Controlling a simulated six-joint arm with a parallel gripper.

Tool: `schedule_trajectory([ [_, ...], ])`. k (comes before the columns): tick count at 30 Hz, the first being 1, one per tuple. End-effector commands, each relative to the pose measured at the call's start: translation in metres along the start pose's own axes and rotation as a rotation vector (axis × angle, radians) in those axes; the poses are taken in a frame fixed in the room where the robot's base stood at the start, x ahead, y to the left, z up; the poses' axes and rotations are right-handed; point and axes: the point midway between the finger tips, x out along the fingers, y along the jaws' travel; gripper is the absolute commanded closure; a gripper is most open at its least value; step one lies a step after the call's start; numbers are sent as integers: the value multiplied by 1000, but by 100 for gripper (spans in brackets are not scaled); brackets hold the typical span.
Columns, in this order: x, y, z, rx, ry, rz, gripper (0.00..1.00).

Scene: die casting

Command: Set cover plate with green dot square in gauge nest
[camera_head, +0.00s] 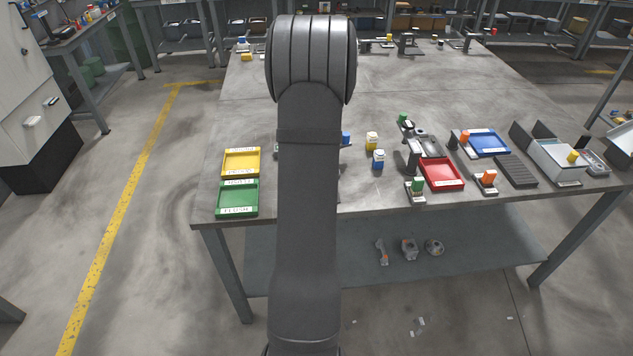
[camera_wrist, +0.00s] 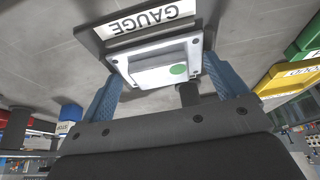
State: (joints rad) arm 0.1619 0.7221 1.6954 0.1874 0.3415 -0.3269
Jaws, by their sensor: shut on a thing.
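The cover plate (camera_wrist: 150,66) is a pale grey plate with a raised block and a green dot (camera_wrist: 178,70) in the wrist view. My gripper (camera_wrist: 160,74) is shut on it, with a blue finger at each side. The gauge nest (camera_wrist: 97,42) shows as a dark frame edge with a white GAUGE label, right beyond the plate. The plate lies close against or over the nest; I cannot tell whether it is seated or still above it. In the head view my own arm hides the gripper, plate and nest.
A yellow tray (camera_head: 258,162) and a green tray (camera_head: 255,197) lie left of my arm. To the right are small bottles (camera_head: 378,160), a red tray (camera_head: 462,175), a blue tray (camera_head: 507,143) and upright stands with coloured blocks. The table's far middle is clear.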

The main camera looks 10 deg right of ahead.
Motion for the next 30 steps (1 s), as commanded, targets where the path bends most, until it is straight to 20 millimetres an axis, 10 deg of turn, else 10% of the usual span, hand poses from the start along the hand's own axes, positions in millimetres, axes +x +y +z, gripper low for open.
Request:
schedule_trajectory([
  [30,8,0,6,1,-7,-1,51],
])
